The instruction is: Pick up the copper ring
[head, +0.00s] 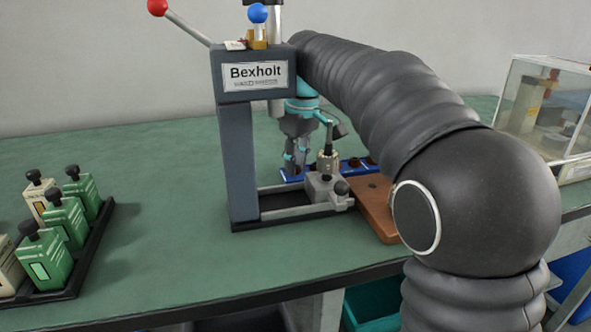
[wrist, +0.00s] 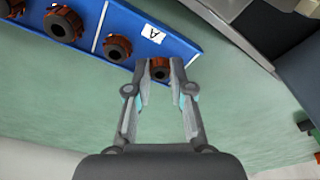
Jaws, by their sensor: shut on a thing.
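My gripper (wrist: 160,77) is shut on a copper ring (wrist: 160,67), a small dark-centred piece with copper at its sides, between the two fingertips. The ring is at the blue tray (wrist: 185,48), by its edge; I cannot tell whether it still touches the tray. Several similar dark and copper rings, such as one ring (wrist: 117,48), sit in the tray to the left. In the head view my gripper (head: 296,172) points down behind the press, partly hidden by its frame, and the ring in it cannot be made out.
A grey press (head: 236,160) labelled Bexholt stands close in front of my gripper. A brown board (head: 376,212) lies to its right. A black tray (head: 97,250) of green and cream bottles is at the left. A clear case (head: 522,92) stands at the right. The green bench is clear between bottles and press.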

